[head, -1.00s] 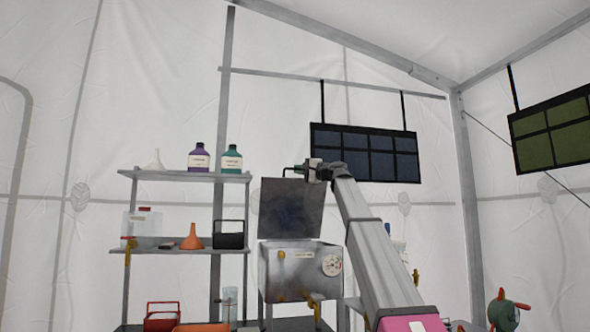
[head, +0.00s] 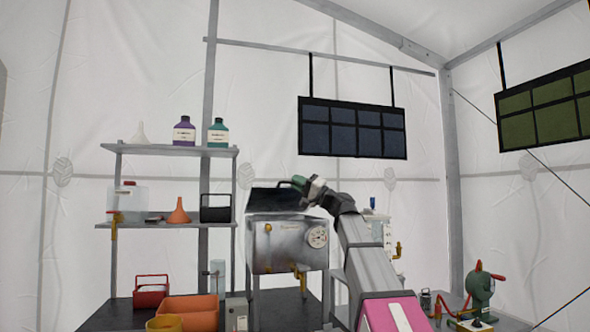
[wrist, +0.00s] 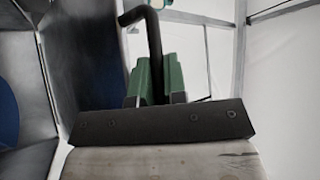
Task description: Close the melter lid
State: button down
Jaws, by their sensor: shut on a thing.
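The melter (head: 268,251) is a worn grey metal box on a stand, with a round dial and a brass tap on its front. Its dark lid (head: 265,201) is partly lowered, tilted above the box, with its near edge still raised. My gripper (head: 296,183) is at the lid's upper right. In the wrist view, the green fingers (wrist: 160,78) are shut on the black lid handle (wrist: 154,45), a bent bar. The melter's inside and hinge are hidden in the head view.
A metal shelf (head: 170,148) with bottles, funnels and a black carrier stands left of the melter. Orange and red bins (head: 190,308) sit low in front. A green device (head: 481,291) stands at right. Dark panels (head: 352,128) hang behind.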

notch_tip(320, 180, down, 8)
jog(key=s, duration=0.2)
jog(key=shift+s+d+f, duration=0.2)
jog(key=shift+d, duration=0.15)
jog(key=c, duration=1.2)
grip_release()
jog(key=shift+o, duration=0.2)
jog(key=v, duration=1.1)
jog(key=shift+a, duration=0.1)
